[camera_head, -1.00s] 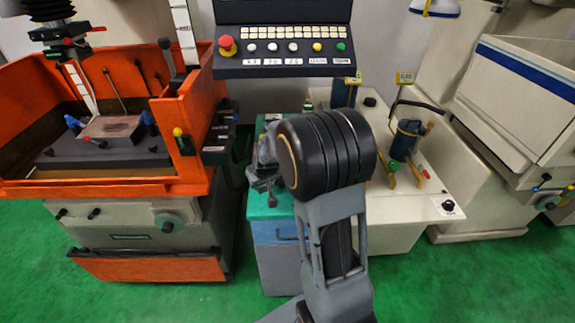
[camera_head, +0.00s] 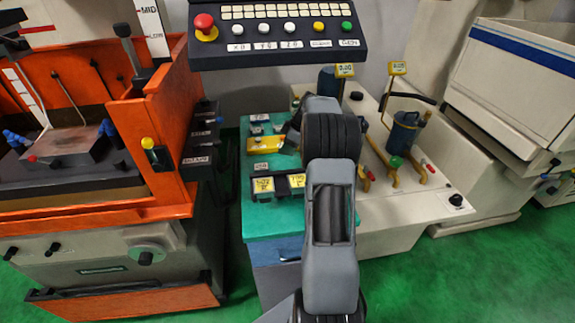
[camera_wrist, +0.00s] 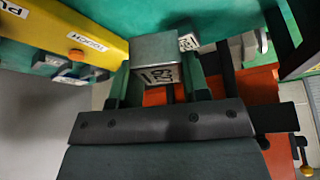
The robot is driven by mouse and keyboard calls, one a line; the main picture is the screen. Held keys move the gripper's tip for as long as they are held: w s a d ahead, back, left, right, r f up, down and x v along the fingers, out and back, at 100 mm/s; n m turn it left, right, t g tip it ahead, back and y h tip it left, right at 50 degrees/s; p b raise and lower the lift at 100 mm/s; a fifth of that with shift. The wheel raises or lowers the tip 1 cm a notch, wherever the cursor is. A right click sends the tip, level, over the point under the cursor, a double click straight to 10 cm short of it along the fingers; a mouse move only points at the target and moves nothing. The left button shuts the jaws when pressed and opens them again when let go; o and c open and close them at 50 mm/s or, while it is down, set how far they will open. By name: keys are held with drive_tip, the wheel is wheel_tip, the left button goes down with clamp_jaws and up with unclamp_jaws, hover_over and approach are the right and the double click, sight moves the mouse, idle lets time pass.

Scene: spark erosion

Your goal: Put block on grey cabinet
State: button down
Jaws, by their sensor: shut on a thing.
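A small metal block (camera_wrist: 158,58) with black markings on a white face shows in the wrist view, between the fingers of my gripper (camera_wrist: 158,80). The gripper is shut on it. In the head view my arm hides the block and most of the gripper. A cabinet with a blue-grey body (camera_head: 277,252) and a teal top (camera_head: 262,222) stands in front of me. The teal top also fills the upper part of the wrist view (camera_wrist: 215,14), close to the block; I cannot tell whether they touch.
Yellow-labelled black holders (camera_head: 279,187) and a yellow box (camera_head: 265,144) occupy the teal top. The yellow box also shows in the wrist view (camera_wrist: 85,38). An orange machine (camera_head: 160,110) stands left, a control panel (camera_head: 275,35) overhangs, and a cream bench (camera_head: 425,190) stands right.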

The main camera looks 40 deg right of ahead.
hover_over(286, 168)
drive_tip(key=s, duration=0.1)
drive_tip(key=f, duration=0.2)
drive_tip(key=d+f, duration=0.1)
drive_tip(key=f, duration=0.1)
drive_tip(key=shift+s+f+p, duration=0.15)
drive_tip(key=shift+f+p, duration=0.05)
drive_tip(key=shift+p, duration=0.15)
drive_tip(key=shift+a+f+p, duration=0.1)
drive_tip(key=shift+f+p, duration=0.25)
drive_tip(key=shift+f, duration=1.5)
drive_tip(key=shift+f, duration=0.15)
drive_tip(key=c, duration=0.6)
unclamp_jaws()
